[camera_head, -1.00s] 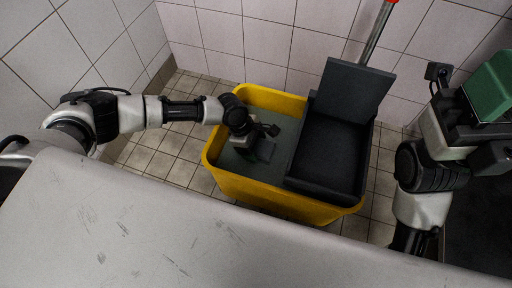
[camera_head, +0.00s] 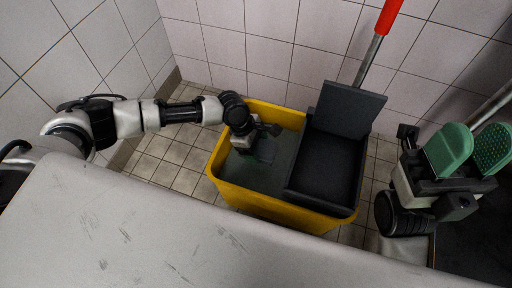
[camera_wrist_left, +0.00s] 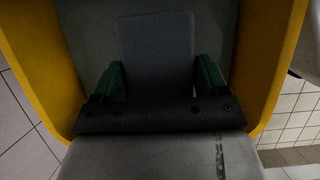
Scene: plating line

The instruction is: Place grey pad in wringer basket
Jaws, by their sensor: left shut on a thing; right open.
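The grey pad (camera_wrist_left: 156,48) is a flat, rounded plate between the green fingers of my left gripper (camera_wrist_left: 154,78) in the left wrist view. In the head view, my left gripper (camera_head: 258,144) is shut on the pad (camera_head: 267,153), inside the left part of the yellow bucket (camera_head: 262,203). The pad is partly hidden there. The wringer basket (camera_head: 325,170) is a dark grey box with a raised back plate, on the bucket's right side. The pad is left of the basket, apart from it. My right gripper (camera_head: 471,149) is open and empty, right of the bucket.
A metal handle with a red grip (camera_head: 388,16) rises behind the basket. A pale, scratched worktop (camera_head: 150,230) fills the foreground. Tiled walls (camera_head: 270,45) stand close behind and at left. Tiled floor (camera_head: 178,150) is bare left of the bucket.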

